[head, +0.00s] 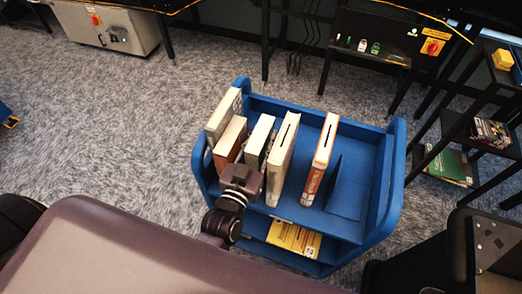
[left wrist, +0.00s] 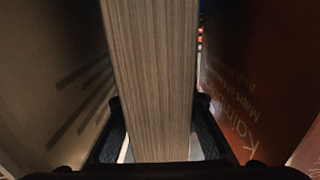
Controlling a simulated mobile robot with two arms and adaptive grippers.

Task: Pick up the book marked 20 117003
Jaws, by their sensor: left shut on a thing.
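A blue cart (head: 368,228) holds several upright books on its top shelf. My left gripper (head: 243,176) is at the near edge of that shelf, at the lower end of the third book from the left (head: 260,136), a pale and dark one. In the left wrist view my gripper (left wrist: 160,150) is shut on a book (left wrist: 153,75), whose page edges fill the middle between the two fingers. No marking 20 117003 is readable on any book. My right gripper is not in view.
A pale book (head: 223,116) and a brown book (head: 230,141) stand left of the gripper. A thick cream book (head: 281,160) and a white-red book (head: 319,160) stand right. Yellow books (head: 295,238) lie on the lower shelf. A dark rack (head: 450,128) stands right.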

